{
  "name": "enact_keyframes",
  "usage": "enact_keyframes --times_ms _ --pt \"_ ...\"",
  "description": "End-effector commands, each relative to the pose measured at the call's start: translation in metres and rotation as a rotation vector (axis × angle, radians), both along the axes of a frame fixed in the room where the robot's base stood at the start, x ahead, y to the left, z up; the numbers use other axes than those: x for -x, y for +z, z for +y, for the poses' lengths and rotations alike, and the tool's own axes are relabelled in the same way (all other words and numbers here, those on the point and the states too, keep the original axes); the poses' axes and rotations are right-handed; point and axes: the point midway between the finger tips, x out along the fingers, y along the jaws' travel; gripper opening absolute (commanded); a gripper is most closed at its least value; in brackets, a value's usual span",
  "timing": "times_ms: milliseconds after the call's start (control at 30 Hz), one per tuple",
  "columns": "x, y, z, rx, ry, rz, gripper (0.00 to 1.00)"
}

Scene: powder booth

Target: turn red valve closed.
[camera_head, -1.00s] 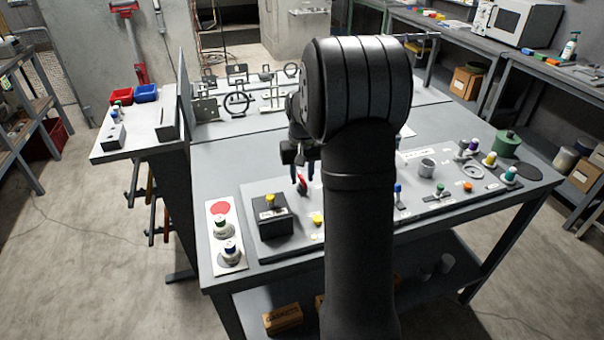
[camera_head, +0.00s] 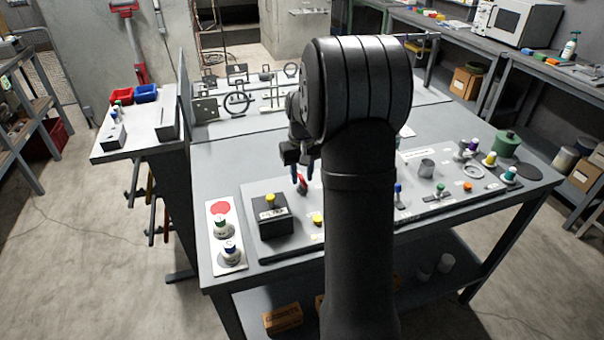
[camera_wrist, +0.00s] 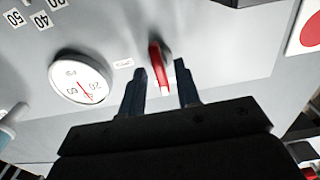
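The red valve handle (camera_wrist: 158,66) is a narrow red bar with a pale end, standing out from a grey panel in the wrist view. In the head view a small part of the red valve handle (camera_head: 302,186) shows below my gripper (camera_head: 303,172). In the wrist view my gripper (camera_wrist: 161,80) has its two dark blue fingers apart, one on each side of the handle. A narrow gap shows between the handle and each finger, so it looks open around the handle. My arm hides much of the panel in the head view.
A round white gauge with a red needle (camera_wrist: 80,82) is beside the handle. A black box with a yellow knob (camera_head: 271,215) and a plate with a red disc (camera_head: 221,209) stand to the left. Cups and coloured knobs are on the right of the table (camera_head: 240,165).

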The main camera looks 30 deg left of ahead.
Motion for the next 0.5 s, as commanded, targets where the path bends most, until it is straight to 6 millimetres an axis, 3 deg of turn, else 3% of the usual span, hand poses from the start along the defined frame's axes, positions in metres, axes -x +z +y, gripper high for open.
enact_keyframes --times_ms 333,500 --pt "0.000 0.003 0.000 0.000 -0.001 0.000 0.33" --pt "0.000 0.024 0.000 -0.002 -0.001 -0.002 0.33"
